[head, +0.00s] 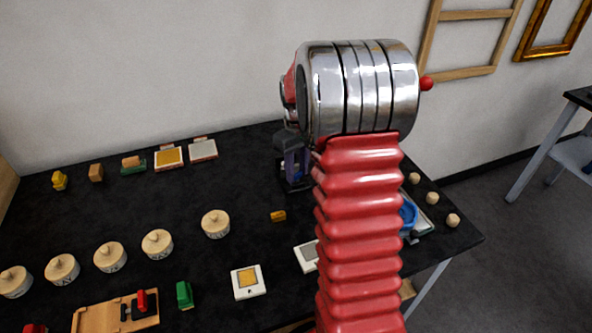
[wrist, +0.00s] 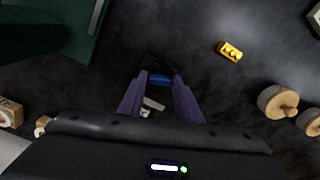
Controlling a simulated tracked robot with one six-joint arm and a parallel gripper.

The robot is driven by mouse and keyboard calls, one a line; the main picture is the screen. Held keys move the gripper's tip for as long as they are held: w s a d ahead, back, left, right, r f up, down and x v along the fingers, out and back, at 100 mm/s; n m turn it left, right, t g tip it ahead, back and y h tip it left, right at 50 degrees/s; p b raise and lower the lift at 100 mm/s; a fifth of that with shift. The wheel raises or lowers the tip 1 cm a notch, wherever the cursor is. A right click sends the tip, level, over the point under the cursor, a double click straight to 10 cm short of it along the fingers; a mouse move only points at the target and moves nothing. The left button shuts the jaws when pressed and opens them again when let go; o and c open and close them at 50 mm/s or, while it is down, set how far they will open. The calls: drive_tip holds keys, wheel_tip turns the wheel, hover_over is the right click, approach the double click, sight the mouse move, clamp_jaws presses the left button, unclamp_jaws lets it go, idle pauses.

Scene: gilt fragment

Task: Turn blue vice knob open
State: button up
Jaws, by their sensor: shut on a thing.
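My gripper (head: 293,158) points down at the back of the black table, left of my red arm. In the wrist view my gripper (wrist: 160,90) has its two purple fingers closing in on a small blue piece, which looks like the vice knob (wrist: 160,79). The fingers are shut on it. A dark base shows just past the fingertips and seems to be the vice. Its shape is hard to make out against the black table, and the knob's turn angle cannot be read.
A yellow block (head: 278,215) lies near my gripper. Several round wooden lidded jars (head: 215,223) stand to the left. White-framed tiles (head: 248,282) lie in front. A round blue thing (head: 408,214) is partly behind my arm. Small wooden knobs (head: 432,198) line the right edge.

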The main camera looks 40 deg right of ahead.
sight(296, 173)
drive_tip(key=n, duration=0.5)
drive_tip(key=shift+w+r+n, duration=0.2)
drive_tip(key=shift+w+n, duration=0.05)
drive_tip(key=shift+n, duration=0.05)
drive_tip(key=n, duration=0.5)
drive_tip(key=shift+n, duration=0.4)
drive_tip(key=o, duration=0.9)
drive_tip(key=shift+o, duration=0.7)
drive_tip(key=shift+f, duration=0.1)
drive_tip(key=shift+s, duration=0.1)
wheel_tip(296, 173, up, 14)
drive_tip(key=shift+f, duration=0.15)
